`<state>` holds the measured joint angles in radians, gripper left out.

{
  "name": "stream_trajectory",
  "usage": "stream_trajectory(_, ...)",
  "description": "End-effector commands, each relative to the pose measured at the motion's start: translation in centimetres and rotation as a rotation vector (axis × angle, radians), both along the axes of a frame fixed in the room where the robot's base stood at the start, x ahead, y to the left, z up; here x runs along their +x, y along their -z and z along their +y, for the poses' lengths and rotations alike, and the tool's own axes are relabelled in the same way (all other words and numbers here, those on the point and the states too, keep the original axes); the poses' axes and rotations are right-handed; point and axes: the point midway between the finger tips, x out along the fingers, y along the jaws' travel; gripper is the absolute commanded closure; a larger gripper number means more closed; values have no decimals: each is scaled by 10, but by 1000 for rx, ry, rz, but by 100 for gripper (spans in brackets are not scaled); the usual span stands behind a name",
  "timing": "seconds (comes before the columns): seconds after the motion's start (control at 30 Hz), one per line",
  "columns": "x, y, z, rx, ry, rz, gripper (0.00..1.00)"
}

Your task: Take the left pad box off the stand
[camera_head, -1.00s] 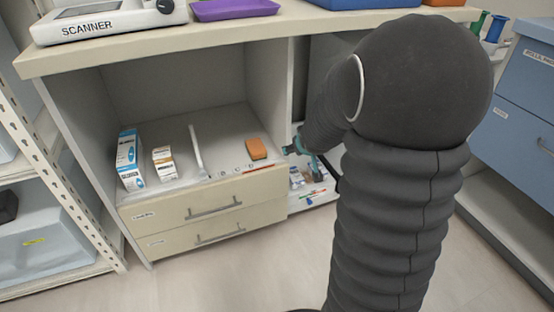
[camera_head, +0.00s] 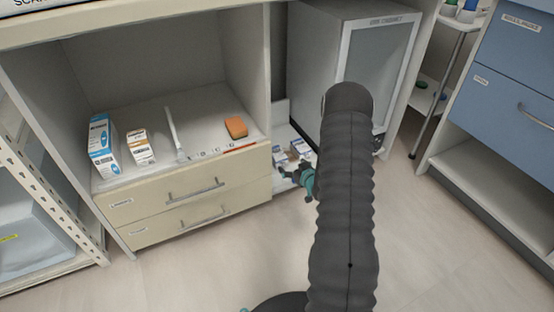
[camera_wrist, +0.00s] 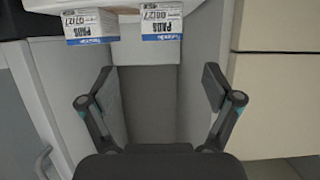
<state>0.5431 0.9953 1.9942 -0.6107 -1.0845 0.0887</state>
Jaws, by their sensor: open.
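Two white-and-blue pad boxes stand side by side on a low white stand (camera_head: 284,184) in the gap right of the drawers. The left pad box (camera_head: 281,158) is nearer the drawers, and the right pad box (camera_head: 300,148) is beside it. The wrist view is upside down, so the left box (camera_wrist: 155,25) shows at the right, labelled PADS 08/27, and the other box (camera_wrist: 88,26) at the left. My gripper (camera_wrist: 158,82) is open and empty, with both boxes beyond its fingertips. In the head view my gripper (camera_head: 306,182) is partly hidden by my arm.
The cream drawer unit (camera_head: 190,205) closes the gap on the left, with cartons (camera_head: 102,147) and an orange block (camera_head: 236,127) above. A grey glass-front cabinet (camera_head: 378,70) stands right of the stand. The floor (camera_head: 430,240) in front is clear.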

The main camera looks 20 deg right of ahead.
Motion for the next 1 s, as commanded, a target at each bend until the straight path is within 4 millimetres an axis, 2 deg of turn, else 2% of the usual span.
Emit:
stream_trajectory(0.13, 11, 8, 1, 4, -5, -12, 10)
stream_trajectory(0.5, 69, 29, 3, 3, -4, -11, 10)
stream_trajectory(0.77, 85, 33, 4, 4, -4, -11, 10)
stream_trajectory(1.0, 116, 43, 8, 3, -5, -12, 10)
